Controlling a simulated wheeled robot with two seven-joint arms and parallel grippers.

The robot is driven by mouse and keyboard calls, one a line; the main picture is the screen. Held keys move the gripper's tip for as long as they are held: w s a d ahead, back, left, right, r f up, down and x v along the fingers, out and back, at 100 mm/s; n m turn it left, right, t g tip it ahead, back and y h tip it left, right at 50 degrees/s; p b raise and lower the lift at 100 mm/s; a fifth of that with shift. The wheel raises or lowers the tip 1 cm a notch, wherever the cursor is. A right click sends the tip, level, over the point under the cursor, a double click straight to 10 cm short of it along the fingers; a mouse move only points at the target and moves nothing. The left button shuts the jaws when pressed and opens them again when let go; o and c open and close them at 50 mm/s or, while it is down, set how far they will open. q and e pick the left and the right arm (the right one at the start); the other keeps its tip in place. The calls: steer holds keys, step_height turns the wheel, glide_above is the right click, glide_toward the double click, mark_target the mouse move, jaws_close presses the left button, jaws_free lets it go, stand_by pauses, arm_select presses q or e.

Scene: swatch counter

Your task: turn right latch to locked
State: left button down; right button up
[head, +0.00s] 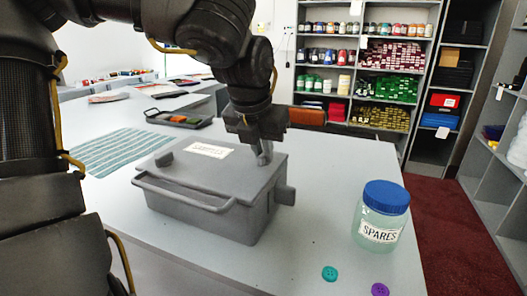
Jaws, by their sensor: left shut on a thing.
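A grey case (210,222) with a lid and a front bar handle (185,198) stands on the counter. A white label (208,150) is on its lid; its print is too small to read surely. A small grey left latch (165,159) stands at the lid's left. My left gripper (263,150) points down at the lid's far right and is shut on the right latch (265,158). Its fingers hide most of that latch, so its exact angle cannot be told. My right gripper is not in view.
A clear jar with a blue lid (382,215), labelled SPARES, stands right of the case. A teal button (329,273) and a purple button (379,289) lie in front. A striped cloth (115,150) lies left; a dark tray (178,118) lies behind. The counter between case and jar is clear.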

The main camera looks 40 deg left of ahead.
arm_select(q)
steer(key=shift+w, duration=0.1)
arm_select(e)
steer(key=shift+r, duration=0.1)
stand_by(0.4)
arm_select(q)
steer(key=c, duration=1.5)
jaws_free()
steer(key=shift+r, duration=0.15)
